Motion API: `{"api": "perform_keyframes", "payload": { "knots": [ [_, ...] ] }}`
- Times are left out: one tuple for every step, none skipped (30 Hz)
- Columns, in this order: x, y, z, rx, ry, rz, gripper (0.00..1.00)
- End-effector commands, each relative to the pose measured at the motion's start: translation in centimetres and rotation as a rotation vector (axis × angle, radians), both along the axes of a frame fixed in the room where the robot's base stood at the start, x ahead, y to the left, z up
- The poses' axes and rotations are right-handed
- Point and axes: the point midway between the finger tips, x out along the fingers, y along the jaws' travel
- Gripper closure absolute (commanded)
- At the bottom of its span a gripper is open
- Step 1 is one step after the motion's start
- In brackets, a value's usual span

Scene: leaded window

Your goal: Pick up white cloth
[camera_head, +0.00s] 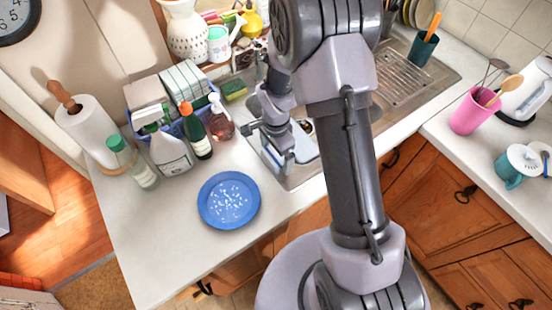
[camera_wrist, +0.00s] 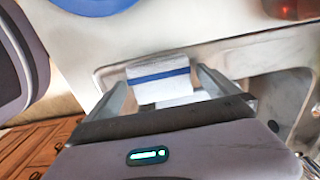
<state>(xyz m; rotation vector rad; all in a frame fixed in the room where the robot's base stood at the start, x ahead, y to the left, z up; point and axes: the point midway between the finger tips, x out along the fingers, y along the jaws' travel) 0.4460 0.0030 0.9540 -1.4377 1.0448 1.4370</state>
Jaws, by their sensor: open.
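The white cloth (camera_wrist: 172,88) with a blue stripe shows in the wrist view, lying at the sink's edge. My gripper (camera_wrist: 163,80) is open, with one finger on each side of the cloth. The cloth's near part is hidden behind the gripper body. I cannot tell whether the fingers touch it. In the head view my gripper (camera_head: 275,142) is over the left part of the sink, and a pale patch of the cloth (camera_head: 304,151) shows beside it, partly hidden by my arm.
A blue plate (camera_head: 229,200) lies on the counter left of the sink (camera_head: 296,176). A spray bottle (camera_head: 170,150), a dark bottle (camera_head: 196,134) and a pink soap bottle (camera_head: 220,120) stand behind it. A paper towel roll (camera_head: 88,130) is farther left. The counter's front left is clear.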

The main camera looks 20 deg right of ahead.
Motion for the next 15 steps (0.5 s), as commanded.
{"api": "perform_keyframes", "payload": {
  "knots": [
    [-0.06,-0.02,-0.74,0.000,0.002,-0.001,0.00],
    [-0.03,-0.02,-0.91,0.001,0.001,-0.001,0.00],
    [0.01,-0.03,-1.00,0.000,0.000,-0.001,0.00],
    [0.02,-0.03,-1.00,0.000,-0.001,-0.001,0.00],
    [0.03,-0.02,-0.97,0.000,-0.001,-0.001,0.00],
    [0.03,-0.03,-0.93,0.000,-0.001,-0.001,0.00],
    [0.03,-0.03,-0.92,0.000,-0.001,-0.001,0.00],
    [0.03,-0.02,-0.91,0.000,-0.001,-0.001,0.00],
    [0.03,-0.02,-0.90,0.000,-0.001,-0.001,0.06],
    [0.03,-0.02,-0.90,0.000,-0.001,-0.001,0.12],
    [0.03,-0.02,-0.90,0.000,-0.001,-0.001,0.18],
    [0.03,-0.02,-0.89,0.000,-0.001,-0.001,0.26],
    [0.03,-0.02,-0.89,0.000,-0.001,-0.001,0.31],
    [0.03,-0.02,-0.89,0.000,-0.001,-0.001,0.37],
    [0.03,-0.02,-0.89,0.000,0.000,-0.001,0.45]
  ]
}}
